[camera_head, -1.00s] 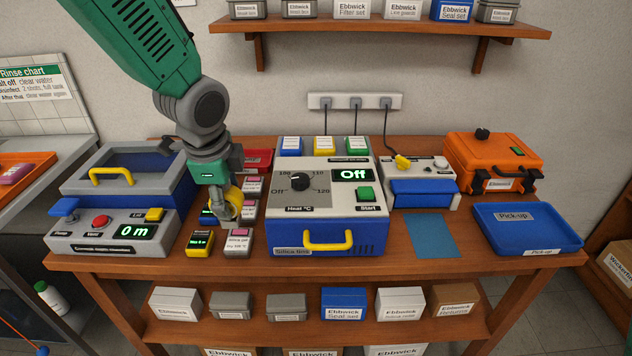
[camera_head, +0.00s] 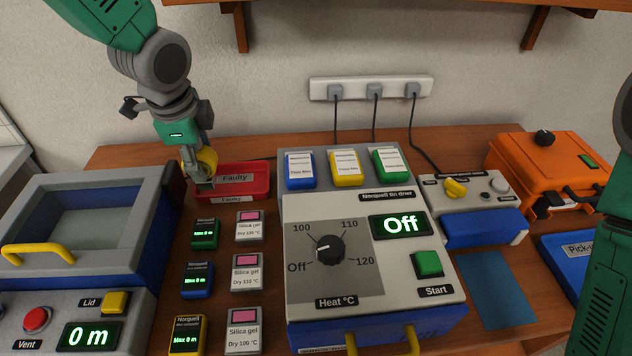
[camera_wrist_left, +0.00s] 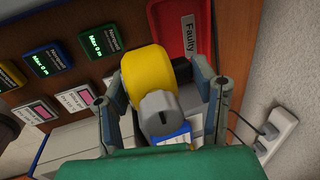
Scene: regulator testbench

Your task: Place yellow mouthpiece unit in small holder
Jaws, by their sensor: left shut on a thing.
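The yellow mouthpiece unit (camera_head: 207,159), a yellow round body, is between the fingers of my left gripper (camera_head: 199,178) at the left end of the red tray. In the left wrist view the unit (camera_wrist_left: 147,74) shows large, with a grey knob-like part facing the camera. My left gripper (camera_wrist_left: 160,85) is shut on it, one finger on each side. I cannot tell which thing is the small holder; none is labelled so. A green arm link of mine shows at the right edge of the head view, but its gripper is out of view.
The red "Faulty" tray (camera_head: 262,183) lies just right of my left gripper. Several small meters, such as the green one (camera_head: 204,234), and silica gel packs (camera_head: 249,226) stand in front. The tin drier (camera_head: 440,268) is to the right, the lidded chamber (camera_head: 152,205) to the left.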

